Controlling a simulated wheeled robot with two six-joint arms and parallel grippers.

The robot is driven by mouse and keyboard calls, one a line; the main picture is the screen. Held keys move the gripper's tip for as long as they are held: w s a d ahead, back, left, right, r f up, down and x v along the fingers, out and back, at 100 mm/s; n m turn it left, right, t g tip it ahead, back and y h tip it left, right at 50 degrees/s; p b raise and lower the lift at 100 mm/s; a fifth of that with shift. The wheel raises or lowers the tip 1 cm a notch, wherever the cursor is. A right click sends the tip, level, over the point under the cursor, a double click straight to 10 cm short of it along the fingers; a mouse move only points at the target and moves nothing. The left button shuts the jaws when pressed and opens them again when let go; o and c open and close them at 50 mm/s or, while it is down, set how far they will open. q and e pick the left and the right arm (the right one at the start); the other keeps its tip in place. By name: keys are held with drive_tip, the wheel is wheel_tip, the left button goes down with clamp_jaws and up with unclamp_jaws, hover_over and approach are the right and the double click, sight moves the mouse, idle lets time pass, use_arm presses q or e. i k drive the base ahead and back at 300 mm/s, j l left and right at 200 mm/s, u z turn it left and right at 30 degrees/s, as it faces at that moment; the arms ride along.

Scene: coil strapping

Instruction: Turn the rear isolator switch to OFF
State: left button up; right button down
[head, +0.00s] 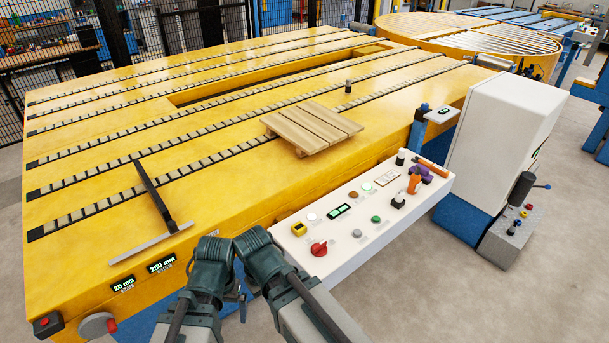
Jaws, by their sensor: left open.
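A grey round fitting with a red part (98,325) sits at the near left corner of the yellow table. No label readable here tells which is the rear isolator switch, and neither setting can be read. My left gripper (240,297) is open, small and partly hidden between my two arms, below and left of the panel, apart from both. My right gripper is hidden; only its dark green arm joint shows, close beside the left one.
The yellow table (90,250) carries slatted tracks, a wooden pallet (312,128) and a dark T-shaped bar (152,197). A red button box (46,324) is at its near left corner. A white cabinet (505,135) stands right of the panel. Floor at lower right is clear.

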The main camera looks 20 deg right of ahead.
sight(318, 249)
drive_tip(key=i+l+z, duration=0.1)
drive_tip(key=l, duration=0.3)
drive_tip(key=l+z, duration=0.1)
drive_tip(key=l, duration=0.3)
drive_tip(key=i+l+z, duration=0.1)
drive_tip(key=l, duration=0.25)
drive_tip(key=i+l+z, duration=0.1)
drive_tip(key=l, duration=0.25)
drive_tip(key=i, duration=0.1)
